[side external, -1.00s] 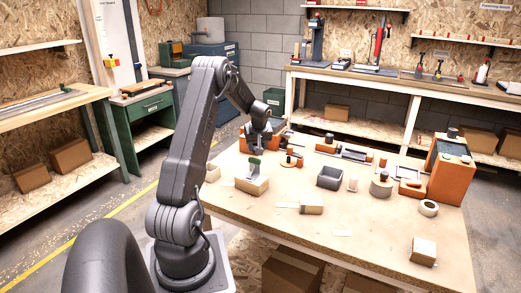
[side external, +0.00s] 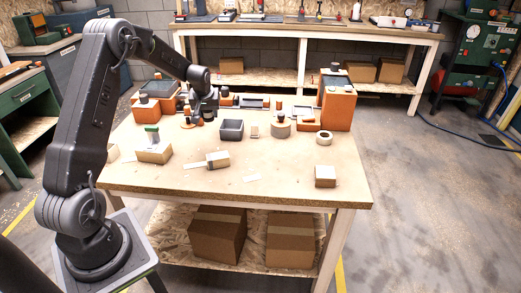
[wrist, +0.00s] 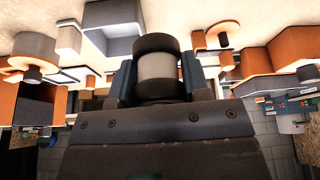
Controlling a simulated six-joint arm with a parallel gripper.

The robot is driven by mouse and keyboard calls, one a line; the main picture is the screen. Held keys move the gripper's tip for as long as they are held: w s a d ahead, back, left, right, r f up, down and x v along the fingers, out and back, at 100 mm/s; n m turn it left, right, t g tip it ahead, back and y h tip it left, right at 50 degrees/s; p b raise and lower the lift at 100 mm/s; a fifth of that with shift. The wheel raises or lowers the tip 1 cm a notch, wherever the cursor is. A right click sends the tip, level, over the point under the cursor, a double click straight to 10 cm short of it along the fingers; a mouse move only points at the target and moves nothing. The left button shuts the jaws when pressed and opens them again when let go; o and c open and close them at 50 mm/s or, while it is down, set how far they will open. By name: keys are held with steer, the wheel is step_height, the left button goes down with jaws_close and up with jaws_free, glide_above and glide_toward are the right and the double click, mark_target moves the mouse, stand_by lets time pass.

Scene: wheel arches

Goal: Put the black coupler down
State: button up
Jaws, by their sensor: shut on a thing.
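The black coupler (wrist: 156,43) sits between the two fingers of my gripper (wrist: 158,78) in the wrist view. It is a short cylinder with dark rings at both ends and a pale grey middle band. My gripper is shut on it, one finger on each side. In the side external view my gripper (side external: 205,108) is low over the back of the table (side external: 285,182), left of and behind the grey open bin (side external: 231,131). The coupler is too small and dark to make out there. I cannot tell whether it touches anything below.
An orange box (side external: 148,108) stands left of my gripper, and small orange parts (side external: 187,122) stand close by it. A taller orange box (side external: 338,104) is at the right. A cardboard block (side external: 325,176) lies front right. The table's front middle is mostly clear.

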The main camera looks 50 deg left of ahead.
steer(key=w+d+m, duration=0.2)
steer(key=w+d, duration=0.3)
steer(key=d, duration=0.2)
glide_above(263, 146)
steer(key=s, duration=0.1)
steer(key=shift+t+h, duration=0.3)
steer(key=shift+t, duration=0.1)
steer(key=f, duration=0.6)
steer(key=shift+s+d+f, duration=0.15)
steer(key=shift+d+f, duration=0.25)
steer(key=shift+f, duration=2.05)
steer(key=shift+f, duration=0.15)
steer(key=o, duration=0.9)
